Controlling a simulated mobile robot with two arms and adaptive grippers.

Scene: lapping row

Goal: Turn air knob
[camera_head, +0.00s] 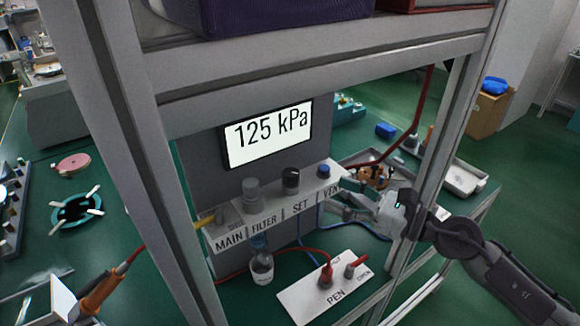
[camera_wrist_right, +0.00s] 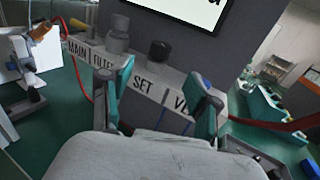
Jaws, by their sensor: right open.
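The panel (camera_head: 221,238) carries a row labelled MAIN, FILTER, SET and VENT, the last partly covered. The black knob (camera_head: 291,178) stands above SET. It also shows in the wrist view (camera_wrist_right: 159,51), beyond and between the fingers. A small blue knob (camera_head: 324,171) is above VENT. A grey cylinder (camera_head: 251,190) stands above FILTER, and a yellow lever (camera_head: 205,222) is at MAIN. The display (camera_head: 268,134) reads 125 kPa. My right gripper (camera_head: 335,203) is open and empty, in front of the panel's right end, apart from the black knob. My left gripper is not in view.
Frame posts (camera_head: 130,140) flank the panel, with a shelf (camera_head: 330,70) above. Below lie a white PEN plate (camera_head: 310,295) with red fittings, a small bottle (camera_head: 261,265) and red and blue hoses. An orange tool (camera_head: 103,290) is at lower left.

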